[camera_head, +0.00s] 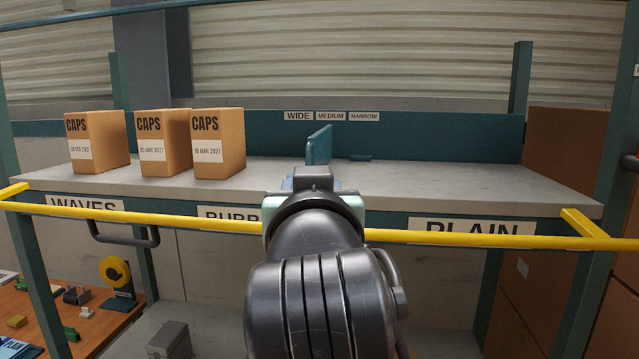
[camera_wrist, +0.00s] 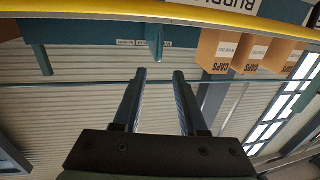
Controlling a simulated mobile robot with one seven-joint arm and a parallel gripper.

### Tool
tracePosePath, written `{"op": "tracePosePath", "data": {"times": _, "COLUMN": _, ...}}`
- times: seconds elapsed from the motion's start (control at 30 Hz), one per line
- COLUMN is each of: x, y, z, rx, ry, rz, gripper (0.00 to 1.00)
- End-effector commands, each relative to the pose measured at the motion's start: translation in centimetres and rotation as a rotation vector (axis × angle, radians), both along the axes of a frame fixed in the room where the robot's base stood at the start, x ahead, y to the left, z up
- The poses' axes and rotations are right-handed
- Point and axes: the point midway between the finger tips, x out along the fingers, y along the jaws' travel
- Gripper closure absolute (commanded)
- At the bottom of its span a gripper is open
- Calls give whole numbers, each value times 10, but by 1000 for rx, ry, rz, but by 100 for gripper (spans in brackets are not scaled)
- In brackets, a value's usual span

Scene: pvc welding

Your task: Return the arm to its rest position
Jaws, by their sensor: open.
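My gripper (camera_wrist: 160,76) shows in the wrist view with its two dark fingers apart and nothing between them. The wrist picture is upside down. In the head view my arm reaches forward over the yellow rail at the front of the shelf (camera_head: 450,183), and its own wrist hides the fingers. A teal upright divider (camera_head: 319,146) stands on the shelf beyond my wrist. It also shows in the wrist view (camera_wrist: 155,40), apart from the fingers in the picture.
Three cardboard CAPS boxes (camera_head: 95,141) (camera_head: 163,143) (camera_head: 217,145) stand at the shelf's left. The yellow rail (camera_head: 450,239) crosses in front, close to my arm. The shelf's right half is mostly clear. A workbench (camera_head: 95,325) with small items lies lower left.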

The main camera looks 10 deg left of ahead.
Motion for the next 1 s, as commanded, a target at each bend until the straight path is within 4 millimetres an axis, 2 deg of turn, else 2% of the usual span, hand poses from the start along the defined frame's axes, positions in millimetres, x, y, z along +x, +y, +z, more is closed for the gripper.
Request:
{"op": "tracePosePath", "data": {"times": 0.57, "x": 0, "y": -1, "z": -2, "rx": 5, "ry": -16, "rz": -1, "gripper": 59}}
{"op": "tracePosePath", "data": {"times": 0.67, "x": -20, "y": -11, "z": 2, "rx": 35, "ry": -160, "rz": -13, "gripper": 59}}
{"op": "tracePosePath", "data": {"times": 0.77, "x": -57, "y": -29, "z": 13, "rx": 67, "ry": -369, "rz": -50, "gripper": 59}}
{"op": "tracePosePath", "data": {"times": 0.9, "x": -117, "y": -58, "z": 26, "rx": 83, "ry": -631, "rz": -125, "gripper": 59}}
{"op": "tracePosePath", "data": {"times": 1.0, "x": -149, "y": -70, "z": 33, "rx": 79, "ry": -750, "rz": -166, "gripper": 59}}
